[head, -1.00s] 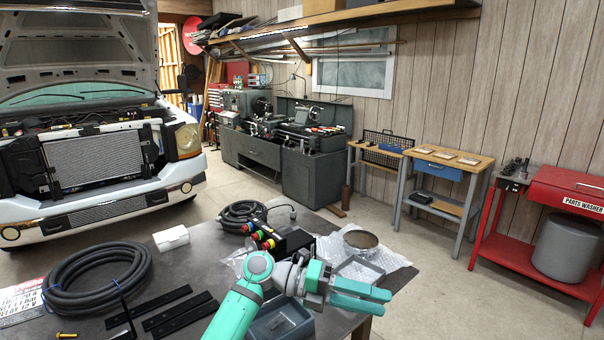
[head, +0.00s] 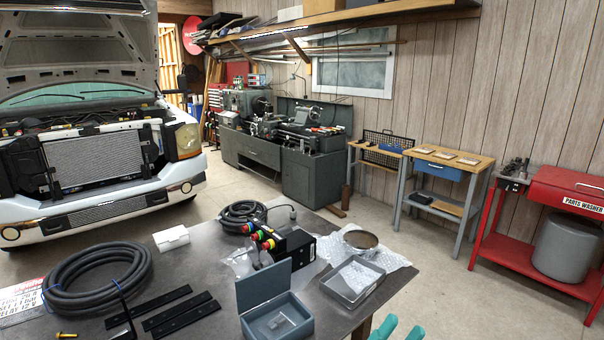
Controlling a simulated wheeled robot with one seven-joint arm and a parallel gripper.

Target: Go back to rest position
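My gripper (head: 400,330) shows only as two teal fingertips at the bottom edge, right of the table's front corner. The tips are apart with a gap between them, and nothing shows between them. The rest of my arm is out of view. The dark metal table (head: 212,262) stands in front of me.
On the table are an open grey box (head: 262,298) with a small clear item in it, a shallow grey tray (head: 345,296), bubble wrap (head: 385,258), a black button box (head: 299,247) and a coiled hose (head: 75,300). Floor right of the table is clear (head: 455,285).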

